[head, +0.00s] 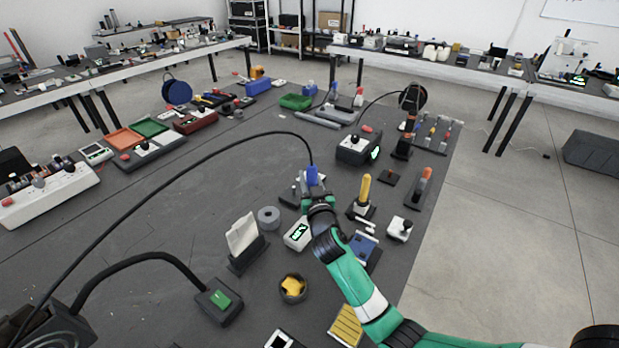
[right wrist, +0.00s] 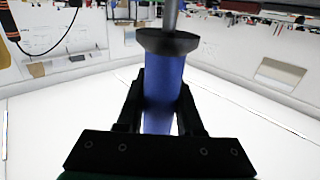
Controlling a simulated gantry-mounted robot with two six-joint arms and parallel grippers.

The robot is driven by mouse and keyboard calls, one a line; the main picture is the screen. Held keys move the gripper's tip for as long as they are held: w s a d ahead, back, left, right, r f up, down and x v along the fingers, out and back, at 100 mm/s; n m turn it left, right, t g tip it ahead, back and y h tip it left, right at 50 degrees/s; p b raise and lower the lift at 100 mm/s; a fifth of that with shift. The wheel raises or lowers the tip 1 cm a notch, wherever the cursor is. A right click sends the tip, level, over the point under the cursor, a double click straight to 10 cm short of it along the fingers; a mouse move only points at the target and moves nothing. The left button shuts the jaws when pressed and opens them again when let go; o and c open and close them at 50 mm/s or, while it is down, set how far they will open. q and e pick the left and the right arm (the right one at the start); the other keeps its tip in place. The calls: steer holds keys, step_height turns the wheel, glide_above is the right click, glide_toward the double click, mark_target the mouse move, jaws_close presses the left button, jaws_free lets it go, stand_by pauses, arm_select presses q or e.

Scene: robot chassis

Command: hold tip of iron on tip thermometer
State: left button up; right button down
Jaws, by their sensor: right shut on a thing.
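The iron (head: 312,175) has a blue handle, and a black cord arcs from its upper end to the lower left. My right gripper (head: 314,190) is shut on this handle above the table. In the right wrist view the blue handle (right wrist: 163,95) sits between the two black fingers (right wrist: 161,105), with a dark collar and a metal shaft above it. The shaft runs out of the top of that view, so the tip is not seen. A small white device with a lit green display (head: 298,234), apparently the tip thermometer, lies just below and left of my gripper, partly beside my arm.
A station with a green display (head: 358,148) stands behind right. A tape roll (head: 268,217) and sponge holder (head: 293,288) are left. The dark table's left middle is clear.

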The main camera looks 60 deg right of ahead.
stand_by(0.3)
step_height(320, 180, up, 8)
steer(key=p, duration=0.6)
steer(key=shift+f, duration=0.25)
